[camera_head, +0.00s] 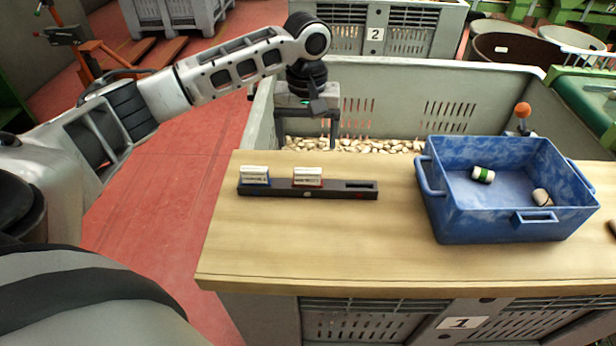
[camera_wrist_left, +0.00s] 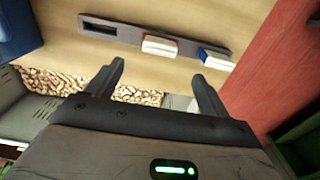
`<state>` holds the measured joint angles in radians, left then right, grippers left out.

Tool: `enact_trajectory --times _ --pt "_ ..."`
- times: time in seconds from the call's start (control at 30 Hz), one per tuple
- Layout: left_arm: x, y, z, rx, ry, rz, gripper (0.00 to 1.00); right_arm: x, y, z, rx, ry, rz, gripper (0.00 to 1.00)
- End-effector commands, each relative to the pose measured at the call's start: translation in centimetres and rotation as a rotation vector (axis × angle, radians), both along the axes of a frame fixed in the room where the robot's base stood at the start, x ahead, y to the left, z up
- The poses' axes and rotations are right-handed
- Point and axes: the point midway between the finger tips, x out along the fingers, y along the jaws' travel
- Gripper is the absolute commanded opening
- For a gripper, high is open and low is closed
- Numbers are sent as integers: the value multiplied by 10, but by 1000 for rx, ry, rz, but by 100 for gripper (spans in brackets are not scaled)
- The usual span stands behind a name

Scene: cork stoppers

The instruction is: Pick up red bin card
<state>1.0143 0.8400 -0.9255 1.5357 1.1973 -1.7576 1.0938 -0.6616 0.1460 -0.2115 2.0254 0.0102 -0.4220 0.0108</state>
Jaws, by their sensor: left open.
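The red bin card (camera_head: 307,174) is a white card block with a red lower edge. It stands in the middle of a dark grey holder (camera_head: 335,193) on the wooden table, and it also shows in the left wrist view (camera_wrist_left: 160,45). A similar card with a blue edge (camera_head: 255,173) stands in the holder's left part; it appears to the right in the wrist view (camera_wrist_left: 215,58). The holder's right slot is empty. My left gripper (camera_head: 307,138) is open and empty behind the table's far edge, apart from the cards. My right gripper is not in view.
A blue tray (camera_head: 485,227) with two corks stands on the table's right. Behind the table is a grey crate (camera_head: 390,95) full of corks. The table top (camera_head: 300,250) in front of the holder is clear.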

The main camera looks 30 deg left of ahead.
Motion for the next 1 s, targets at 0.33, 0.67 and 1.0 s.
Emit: enact_trajectory --times 0.33,0.67,1.0 --pt "0 -1 -42 0 -1 -1 80 -1 0 -2 -1 5 1 51" --pt "-4 -3 -85 0 0 -1 80 -2 0 -1 -1 7 1 51" --pt "-4 -3 -93 0 -2 -3 80 0 0 -1 -2 5 1 51"
